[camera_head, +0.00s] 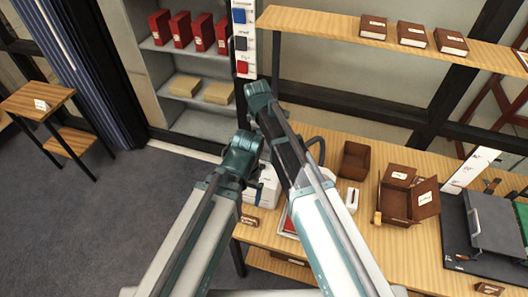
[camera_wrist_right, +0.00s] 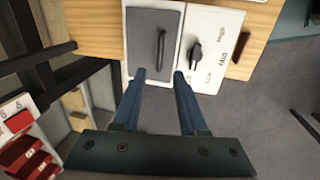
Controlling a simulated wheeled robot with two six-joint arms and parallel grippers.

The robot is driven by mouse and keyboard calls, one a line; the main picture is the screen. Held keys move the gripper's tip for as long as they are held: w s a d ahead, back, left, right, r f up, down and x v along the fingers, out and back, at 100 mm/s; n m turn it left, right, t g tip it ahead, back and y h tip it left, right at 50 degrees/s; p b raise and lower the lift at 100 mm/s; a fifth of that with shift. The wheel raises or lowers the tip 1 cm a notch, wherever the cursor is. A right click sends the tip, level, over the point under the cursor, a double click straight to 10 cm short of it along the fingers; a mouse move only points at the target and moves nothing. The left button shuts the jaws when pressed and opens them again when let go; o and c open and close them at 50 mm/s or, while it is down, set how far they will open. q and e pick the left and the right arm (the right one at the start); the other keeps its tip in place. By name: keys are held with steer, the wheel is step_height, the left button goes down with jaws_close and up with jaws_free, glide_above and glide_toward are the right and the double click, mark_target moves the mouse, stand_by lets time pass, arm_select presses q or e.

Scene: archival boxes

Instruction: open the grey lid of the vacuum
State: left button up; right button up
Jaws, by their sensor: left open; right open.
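The vacuum is a white box (camera_head: 265,188) on the wooden table in the head view, partly hidden behind my arms. In the right wrist view, its grey lid (camera_wrist_right: 146,24) lies flat and closed, with a dark bar handle (camera_wrist_right: 162,50). Beside the lid is a white panel with a black knob (camera_wrist_right: 195,54). My right gripper (camera_wrist_right: 161,74) is open, with nothing between its fingers. Its fingertips are at the lid's near end, short of the handle in the picture; contact cannot be told. My left gripper (camera_head: 241,153) appears near the vacuum's left side in the head view, its fingers unclear.
On the table, right of the vacuum, are a brown open box (camera_head: 354,160), another open box (camera_head: 397,205) and a grey case (camera_head: 495,222). A shelf with red binders (camera_head: 181,30) stands behind. A small side table (camera_head: 38,98) is at left. The floor between is clear.

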mark_target(264, 150)
steer(key=f+b, duration=0.2)
steer(key=f, duration=0.1)
steer(key=w+f+b, duration=0.1)
steer(key=f+b, duration=0.1)
steer(key=b, duration=0.1)
steer(key=f+b, duration=0.2)
steer(key=f, duration=0.1)
steer(key=shift+w+d+f, duration=0.3)
steer(key=shift+w, duration=0.05)
steer(key=shift+r, duration=0.1)
jaws_close()
stand_by(0.8)
